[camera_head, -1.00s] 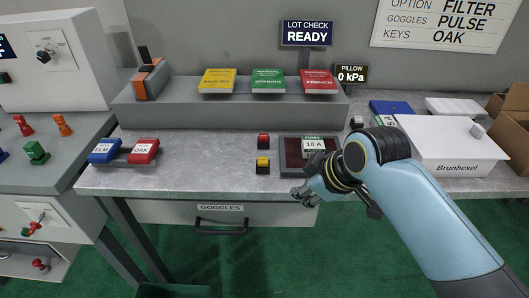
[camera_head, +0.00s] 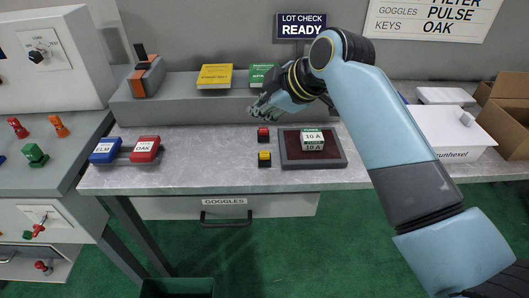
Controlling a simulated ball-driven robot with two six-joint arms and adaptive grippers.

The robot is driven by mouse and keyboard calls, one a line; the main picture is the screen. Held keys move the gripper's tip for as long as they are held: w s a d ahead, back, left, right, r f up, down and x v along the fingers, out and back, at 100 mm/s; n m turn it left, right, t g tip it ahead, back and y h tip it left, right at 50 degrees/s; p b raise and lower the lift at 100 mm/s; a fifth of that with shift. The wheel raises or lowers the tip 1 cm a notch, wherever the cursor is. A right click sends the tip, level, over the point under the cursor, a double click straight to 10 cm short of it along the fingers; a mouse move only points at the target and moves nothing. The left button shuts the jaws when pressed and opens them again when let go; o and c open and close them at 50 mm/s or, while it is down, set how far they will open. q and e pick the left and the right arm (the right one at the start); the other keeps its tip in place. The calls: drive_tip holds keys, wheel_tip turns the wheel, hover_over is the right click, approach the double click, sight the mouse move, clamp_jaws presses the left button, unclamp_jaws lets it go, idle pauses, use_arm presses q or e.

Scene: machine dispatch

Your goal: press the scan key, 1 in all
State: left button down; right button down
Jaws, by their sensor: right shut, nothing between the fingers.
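Two small push keys stand on the grey bench, a red one (camera_head: 263,132) behind and a yellow one (camera_head: 264,155) in front, each on a black base. I see no readable label on either, so I cannot tell which is the scan key. My right gripper (camera_head: 259,112) is shut and empty, just behind and above the red key, near the front of the raised shelf. It appears apart from the key. A dark screen (camera_head: 301,25) at the back reads LOT CHECK READY. My left gripper is not in view.
A fuse box (camera_head: 312,136) marked 10 A sits on a dark red tray (camera_head: 290,160) right of the keys. An orange-grey scanner-like device (camera_head: 146,75) and booklets stand on the shelf (camera_head: 185,108). Blue ELM (camera_head: 104,151) and red OAK (camera_head: 145,148) pieces lie left. Bench between is clear.

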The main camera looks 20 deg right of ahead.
drive_tip(key=b, duration=0.8)
hover_over(262, 155)
wheel_tip(262, 155, down, 8)
drive_tip(key=shift+r, duration=0.15)
drive_tip(key=shift+f, duration=0.6)
idle(0.4)
drive_tip(key=shift+f, duration=0.35)
drive_tip(key=shift+f, duration=0.55)
idle(0.6)
drive_tip(key=shift+r, duration=0.1)
drive_tip(key=shift+r+p, duration=0.85)
drive_tip(key=shift+p, duration=0.05)
